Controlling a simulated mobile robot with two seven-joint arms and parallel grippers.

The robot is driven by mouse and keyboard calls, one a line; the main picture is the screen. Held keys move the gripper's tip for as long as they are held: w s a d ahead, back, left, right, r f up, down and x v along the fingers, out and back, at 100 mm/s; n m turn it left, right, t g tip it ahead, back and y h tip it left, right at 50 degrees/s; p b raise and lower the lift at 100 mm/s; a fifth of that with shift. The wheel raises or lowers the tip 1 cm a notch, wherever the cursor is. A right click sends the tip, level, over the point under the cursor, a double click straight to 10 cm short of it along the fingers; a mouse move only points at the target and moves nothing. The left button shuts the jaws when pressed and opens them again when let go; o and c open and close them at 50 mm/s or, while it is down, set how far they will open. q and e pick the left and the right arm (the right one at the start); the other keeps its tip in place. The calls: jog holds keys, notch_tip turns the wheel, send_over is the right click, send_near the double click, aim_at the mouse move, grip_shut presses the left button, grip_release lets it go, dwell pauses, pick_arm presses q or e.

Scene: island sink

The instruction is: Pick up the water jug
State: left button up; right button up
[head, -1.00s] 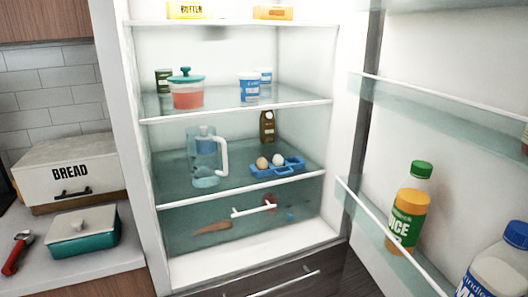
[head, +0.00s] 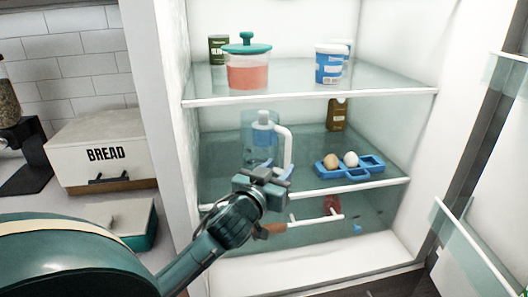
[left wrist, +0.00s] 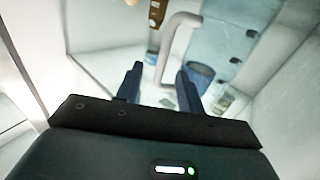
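The water jug (head: 258,148) is a clear bluish pitcher with a white handle (head: 287,145). It stands upright on the middle shelf of the open fridge, at the left. My left gripper (head: 272,172) is in front of the jug and hides its lower part in the head view. In the left wrist view the two dark fingers (left wrist: 158,86) are spread apart, with the white handle (left wrist: 172,45) showing between and beyond them. The jug body (left wrist: 222,38) is to the right of the handle there. My right gripper is not in view.
A blue egg tray (head: 349,166) with two eggs and a brown carton (head: 337,115) share the shelf. The open door (head: 470,245) is at right.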

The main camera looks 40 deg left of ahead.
aim_at(286, 156)
pick_arm(q)
jog(key=w, duration=0.2)
jog(key=w+a+p, duration=0.1)
jog(key=w, duration=0.1)
jog(key=w+a, duration=0.1)
jog(key=w, duration=0.1)
jog(key=shift+w, duration=0.7)
grip_shut()
jog(key=shift+r, duration=0.1)
